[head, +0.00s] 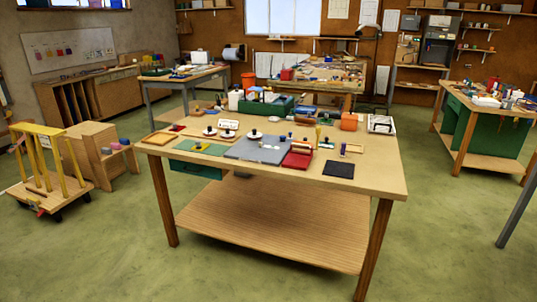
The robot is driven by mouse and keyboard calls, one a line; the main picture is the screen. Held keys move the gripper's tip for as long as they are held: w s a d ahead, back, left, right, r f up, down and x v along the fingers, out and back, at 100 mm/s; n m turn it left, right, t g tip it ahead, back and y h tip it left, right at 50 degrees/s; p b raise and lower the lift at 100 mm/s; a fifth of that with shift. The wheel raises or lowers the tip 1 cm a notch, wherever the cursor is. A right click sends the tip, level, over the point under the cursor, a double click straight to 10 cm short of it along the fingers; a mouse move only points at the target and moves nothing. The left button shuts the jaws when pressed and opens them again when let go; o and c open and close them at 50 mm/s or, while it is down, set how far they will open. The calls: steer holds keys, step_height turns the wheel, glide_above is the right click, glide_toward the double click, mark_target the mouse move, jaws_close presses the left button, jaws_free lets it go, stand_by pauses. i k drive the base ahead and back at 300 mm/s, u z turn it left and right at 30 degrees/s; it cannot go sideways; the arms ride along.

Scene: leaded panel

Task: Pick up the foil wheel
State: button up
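Several small items lie on the wooden worktable (370,185) in the middle of the head view. Among them are white round pieces with dark knobs, one on the left (210,132) and one nearer the middle (254,134). I cannot tell which item is the foil wheel at this size. My gripper is not in view.
The worktable carries a grey board (258,150), a red tray (298,158), a green mat (203,148) and a dark pad (338,170). A wooden cart (48,188) stands left. A green-panelled bench (487,135) stands right. Green floor (440,230) is open around the table.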

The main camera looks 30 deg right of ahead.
mark_target(254, 136)
steer(key=k, duration=0.2)
steer(key=u, duration=0.35)
steer(key=i, duration=2.35)
steer(key=z, duration=0.7)
steer(key=i, duration=0.55)
steer(key=z, duration=0.9)
steer(key=i, duration=0.6)
steer(key=z, duration=0.3)
